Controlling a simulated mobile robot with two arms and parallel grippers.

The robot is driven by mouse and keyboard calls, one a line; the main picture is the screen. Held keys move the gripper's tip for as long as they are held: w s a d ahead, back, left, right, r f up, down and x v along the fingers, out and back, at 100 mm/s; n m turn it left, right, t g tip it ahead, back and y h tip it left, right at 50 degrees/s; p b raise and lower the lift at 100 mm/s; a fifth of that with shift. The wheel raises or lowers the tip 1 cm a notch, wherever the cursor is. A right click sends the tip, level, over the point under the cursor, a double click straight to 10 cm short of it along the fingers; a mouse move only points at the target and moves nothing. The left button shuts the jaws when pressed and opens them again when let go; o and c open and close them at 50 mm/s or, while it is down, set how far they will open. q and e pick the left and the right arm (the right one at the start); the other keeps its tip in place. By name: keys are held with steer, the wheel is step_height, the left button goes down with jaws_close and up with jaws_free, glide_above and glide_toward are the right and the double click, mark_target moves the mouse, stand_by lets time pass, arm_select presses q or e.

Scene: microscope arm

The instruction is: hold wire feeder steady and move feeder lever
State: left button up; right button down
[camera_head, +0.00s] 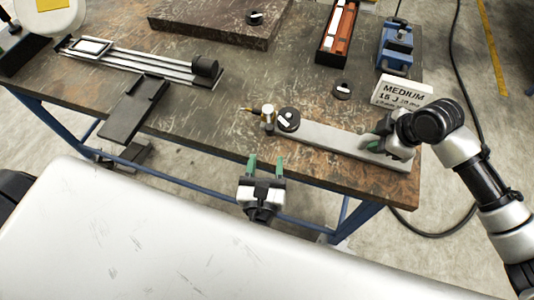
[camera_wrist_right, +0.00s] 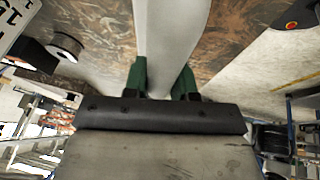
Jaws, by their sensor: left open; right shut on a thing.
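A long grey bar (camera_head: 338,142), which seems to be the wire feeder, lies along the table's front right edge. At its left end are a black round knob with a white mark (camera_head: 288,120) and a small pale-topped post (camera_head: 268,113). I cannot tell which part is the lever. My right gripper (camera_head: 377,138) is shut on the bar near its right end. In the right wrist view the bar (camera_wrist_right: 168,35) runs between the green fingers. My left gripper (camera_head: 264,167) is open and empty at the table's front edge, below and apart from the bar's left end.
A sign reading MEDIUM (camera_head: 402,92) stands behind the bar's right end. A railed device (camera_head: 140,60) lies at left. The middle table is clear.

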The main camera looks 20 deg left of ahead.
steer(key=shift+w+r, duration=0.1)
steer(key=shift+r, duration=0.05)
steer(key=c, duration=0.8)
jaws_free()
